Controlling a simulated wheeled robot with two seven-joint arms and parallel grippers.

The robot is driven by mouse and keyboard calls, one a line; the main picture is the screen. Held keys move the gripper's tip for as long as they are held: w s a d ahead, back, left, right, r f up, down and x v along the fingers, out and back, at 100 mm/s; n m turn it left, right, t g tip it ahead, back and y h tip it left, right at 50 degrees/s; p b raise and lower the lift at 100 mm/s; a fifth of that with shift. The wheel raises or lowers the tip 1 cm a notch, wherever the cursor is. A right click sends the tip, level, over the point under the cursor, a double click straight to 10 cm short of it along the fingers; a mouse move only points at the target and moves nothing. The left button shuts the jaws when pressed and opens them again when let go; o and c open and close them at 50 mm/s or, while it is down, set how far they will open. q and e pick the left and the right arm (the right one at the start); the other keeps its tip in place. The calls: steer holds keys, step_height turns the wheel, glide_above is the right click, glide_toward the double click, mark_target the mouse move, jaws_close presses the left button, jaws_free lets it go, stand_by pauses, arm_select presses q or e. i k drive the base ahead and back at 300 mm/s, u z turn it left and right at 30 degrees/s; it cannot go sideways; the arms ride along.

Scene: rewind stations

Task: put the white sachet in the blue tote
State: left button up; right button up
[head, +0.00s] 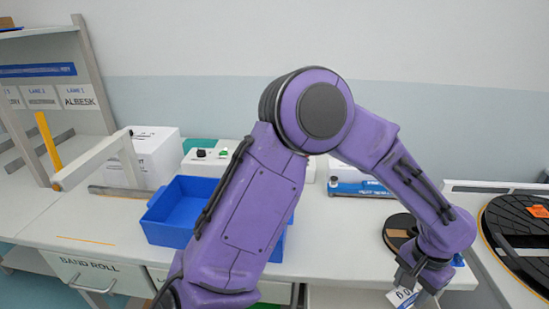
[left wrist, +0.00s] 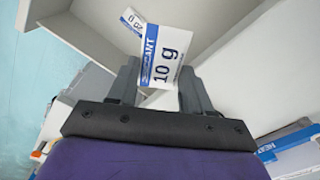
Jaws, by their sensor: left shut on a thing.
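The blue tote (head: 168,232) stands on the white bench, left of centre in the head view, partly hidden behind my purple left arm. My left gripper (head: 408,278) is low at the right in the head view, well away from the tote. It is shut on a white sachet (head: 402,298) with dark print. In the left wrist view the white sachet (left wrist: 166,50), marked "10 g" with a blue band, stands between the fingers of the left gripper (left wrist: 158,82). My right gripper is in neither view.
A black reel (head: 400,230) and a large black disc (head: 525,235) are on the right. A white angled arm (head: 95,160) stands left of the tote.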

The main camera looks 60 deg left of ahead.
mark_target(193, 220)
steer(key=z, duration=1.1)
steer(key=k, duration=1.9)
steer(key=u, duration=1.2)
